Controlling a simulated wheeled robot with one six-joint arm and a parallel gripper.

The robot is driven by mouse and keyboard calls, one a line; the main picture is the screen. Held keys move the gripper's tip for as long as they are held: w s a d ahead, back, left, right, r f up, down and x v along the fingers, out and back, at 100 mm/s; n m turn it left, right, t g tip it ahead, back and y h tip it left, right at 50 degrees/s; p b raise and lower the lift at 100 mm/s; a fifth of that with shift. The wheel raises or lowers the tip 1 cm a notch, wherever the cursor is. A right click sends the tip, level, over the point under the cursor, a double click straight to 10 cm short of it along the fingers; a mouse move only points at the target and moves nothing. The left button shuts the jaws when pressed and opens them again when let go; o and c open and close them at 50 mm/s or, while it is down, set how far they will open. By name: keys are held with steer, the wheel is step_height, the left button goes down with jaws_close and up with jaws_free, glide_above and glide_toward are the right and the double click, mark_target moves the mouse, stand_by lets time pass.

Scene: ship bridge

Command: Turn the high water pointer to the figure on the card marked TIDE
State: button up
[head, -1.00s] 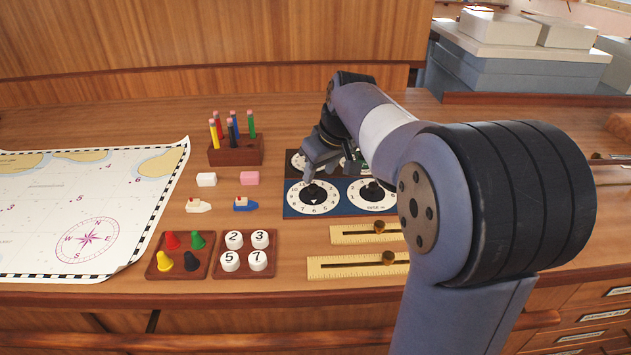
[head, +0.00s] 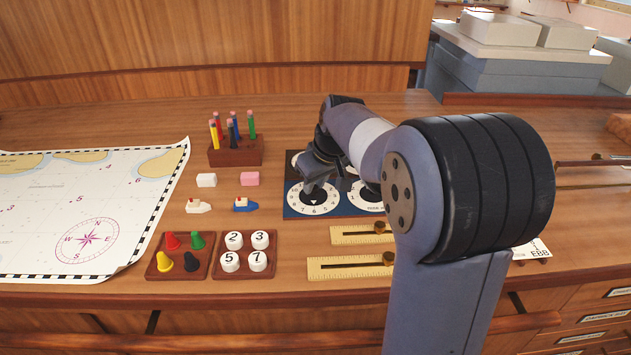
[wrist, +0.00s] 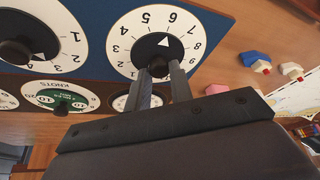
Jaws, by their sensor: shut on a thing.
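A blue panel (head: 292,211) carries white dials with black centre knobs. My gripper (head: 314,186) is down at the front left dial (head: 292,200). In the wrist view its fingers (wrist: 162,74) are shut on that dial's black knob (wrist: 148,46). The knob's white triangle points about at the 6, perhaps slightly toward the 7. The dial's name is not readable. A white card (head: 532,251) at the right shows "EBB"; my arm hides part of it, and I cannot read TIDE or a figure there.
A second dial (wrist: 38,44) sits beside the held one, with a green KNOTS dial (wrist: 60,99) behind. Brass-knobbed rulers (head: 335,271) lie in front. Number pieces (head: 233,240), coloured cones (head: 171,241), small boats (head: 246,204), a pencil block (head: 236,156) and a chart (head: 130,215) lie left.

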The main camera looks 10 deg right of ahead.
jaws_close()
steer(key=shift+r+m, duration=0.1)
steer(key=shift+m, duration=0.2)
steer(key=m, duration=0.1)
steer(key=m+h+p, duration=0.1)
steer(key=m, duration=0.1)
steer(key=shift+a+m+h+p, duration=0.25)
steer(key=shift+m+h+p, duration=0.1)
steer(key=shift+m+h, duration=0.05)
steer(key=m+h, duration=0.1)
steer(key=m, duration=0.2)
steer(key=shift+a+m, duration=0.1)
steer(key=shift+m, duration=0.2)
steer(key=shift+w+a+m+h, duration=0.1)
steer(key=shift+m+h, duration=0.8)
steer(key=shift+m, duration=0.9)
steer(key=shift+g, duration=0.4)
steer(key=o, duration=0.6)
jaws_free()
